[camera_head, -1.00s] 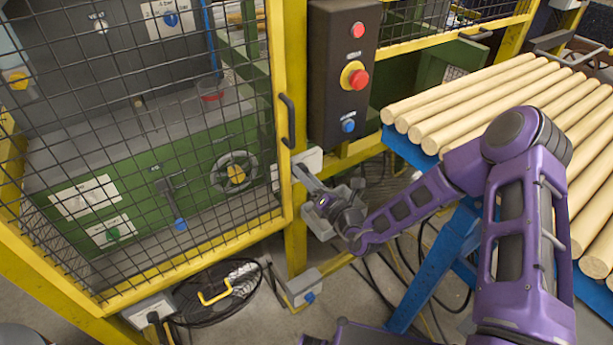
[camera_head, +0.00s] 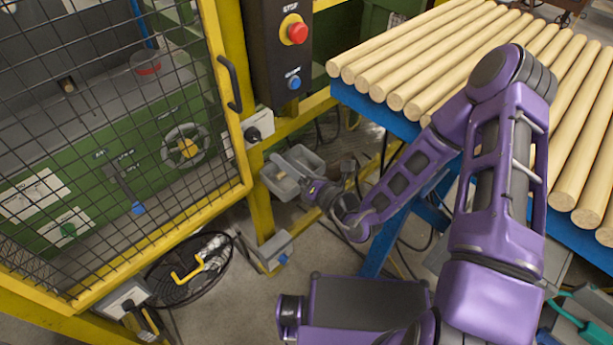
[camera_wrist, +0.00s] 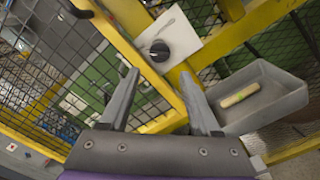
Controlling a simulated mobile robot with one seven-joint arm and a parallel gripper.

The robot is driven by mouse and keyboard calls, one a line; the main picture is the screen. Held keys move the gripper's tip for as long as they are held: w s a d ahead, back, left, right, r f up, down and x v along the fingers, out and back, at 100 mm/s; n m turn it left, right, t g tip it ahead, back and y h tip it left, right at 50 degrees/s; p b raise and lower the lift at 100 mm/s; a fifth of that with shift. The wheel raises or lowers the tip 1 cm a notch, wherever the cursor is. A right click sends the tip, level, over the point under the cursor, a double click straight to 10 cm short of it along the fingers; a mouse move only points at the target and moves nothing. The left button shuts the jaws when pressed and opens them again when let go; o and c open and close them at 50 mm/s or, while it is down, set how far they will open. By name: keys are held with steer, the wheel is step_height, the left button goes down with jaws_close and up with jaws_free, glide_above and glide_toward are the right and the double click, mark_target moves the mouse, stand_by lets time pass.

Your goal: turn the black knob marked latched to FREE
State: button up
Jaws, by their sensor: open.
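The black knob (camera_head: 253,134) sits on a white plate (camera_head: 265,121) on the yellow post, right of the mesh door. In the wrist view the knob (camera_wrist: 159,50) shows on its white plate (camera_wrist: 182,38), just beyond and between my fingertips. Its lettering is too small to read. My gripper (camera_wrist: 160,75) is open with nothing between its fingers. In the head view my gripper (camera_head: 282,165) is below and right of the knob, apart from it, and overlaps a grey tray behind it.
The grey tray (camera_wrist: 285,92) with a pale wooden piece (camera_wrist: 240,95) is close to my right finger in the wrist view. A black control box with a red stop button (camera_head: 297,32) is above. The mesh door has a black handle (camera_head: 230,84). Turned rods lie on a blue rack (camera_head: 350,98).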

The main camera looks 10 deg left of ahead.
steer(key=v, duration=0.6)
steer(key=shift+s+d, duration=0.2)
steer(key=shift+d, duration=0.1)
